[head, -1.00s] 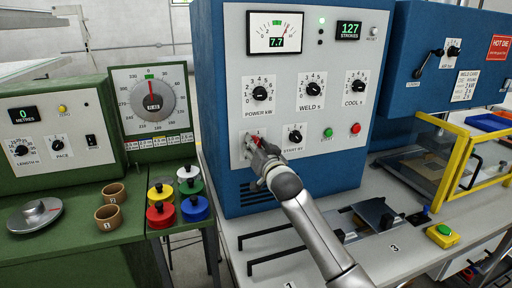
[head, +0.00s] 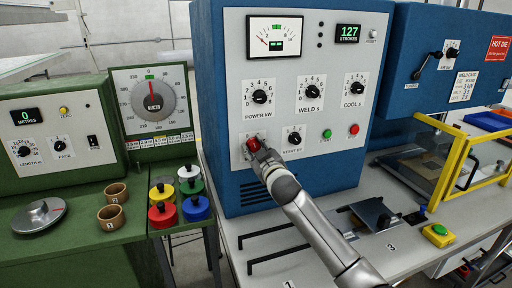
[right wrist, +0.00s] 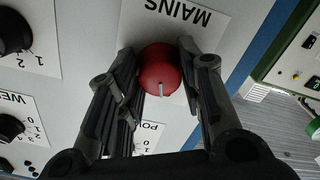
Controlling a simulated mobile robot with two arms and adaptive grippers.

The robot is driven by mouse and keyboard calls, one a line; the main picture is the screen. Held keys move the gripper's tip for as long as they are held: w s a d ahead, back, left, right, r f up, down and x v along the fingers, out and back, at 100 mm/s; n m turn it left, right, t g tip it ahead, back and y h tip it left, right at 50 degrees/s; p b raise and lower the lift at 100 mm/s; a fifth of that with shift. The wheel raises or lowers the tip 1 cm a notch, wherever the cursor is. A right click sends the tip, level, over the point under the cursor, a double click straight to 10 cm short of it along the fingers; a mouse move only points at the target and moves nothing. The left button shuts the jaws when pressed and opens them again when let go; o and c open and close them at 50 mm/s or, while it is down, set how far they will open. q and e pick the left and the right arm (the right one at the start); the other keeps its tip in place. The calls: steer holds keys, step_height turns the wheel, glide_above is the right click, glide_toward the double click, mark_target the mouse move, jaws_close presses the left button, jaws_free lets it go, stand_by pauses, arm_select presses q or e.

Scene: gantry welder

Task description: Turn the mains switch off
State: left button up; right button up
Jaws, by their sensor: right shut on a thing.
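The mains switch is a red round knob (head: 253,145) at the lower left of the blue welder cabinet's white panel. In the right wrist view the red knob (right wrist: 160,68) sits under an upside-down MAINS label (right wrist: 178,12), its white mark pointing down the picture. My right gripper (head: 257,151) is shut on the knob, one finger on each side. Its fingers (right wrist: 158,60) show clearly in the wrist view. The meter (head: 275,37) on the cabinet has its needle at the left end. The small lamps (head: 320,32) beside it look dark. My left gripper is not in view.
The power knob (head: 260,97) sits above the mains switch and the start-by knob (head: 294,138) to its right. Green (head: 327,134) and red (head: 354,129) buttons lie farther right. A grey bench (head: 300,262) with black rails runs below the cabinet.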

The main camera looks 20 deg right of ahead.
steer(key=shift+n, duration=1)
steer(key=o, duration=1)
steer(key=shift+s, duration=0.15)
steer(key=s, duration=1.1)
steer(key=shift+s+d, duration=0.2)
steer(key=shift+s, duration=0.15)
